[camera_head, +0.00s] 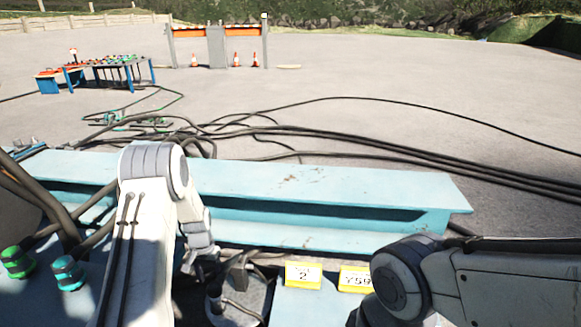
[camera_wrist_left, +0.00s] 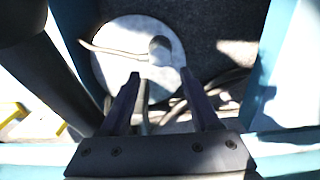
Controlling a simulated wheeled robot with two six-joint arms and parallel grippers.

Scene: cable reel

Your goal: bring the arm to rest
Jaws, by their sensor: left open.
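My left arm (camera_head: 150,220) reaches in from the left and bends down over the blue steel frame. In the left wrist view, my left gripper (camera_wrist_left: 160,76) has two dark fingers spread apart with nothing held between them. Beyond the fingertips lies a round pale grey disc (camera_wrist_left: 112,62) with a short upright post (camera_wrist_left: 159,48) near its middle. I cannot tell how far the fingers are above it. My right arm (camera_head: 450,285) shows at the lower right; its gripper is out of view.
A light blue beam (camera_head: 320,185) crosses in front of me. Black cables (camera_head: 400,150) trail over the ground behind it. Yellow-and-white number tags (camera_head: 303,275) stand between my arms. Green connectors (camera_head: 17,262) are at the left. A blue table (camera_head: 120,72) and a barrier (camera_head: 217,45) stand far off.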

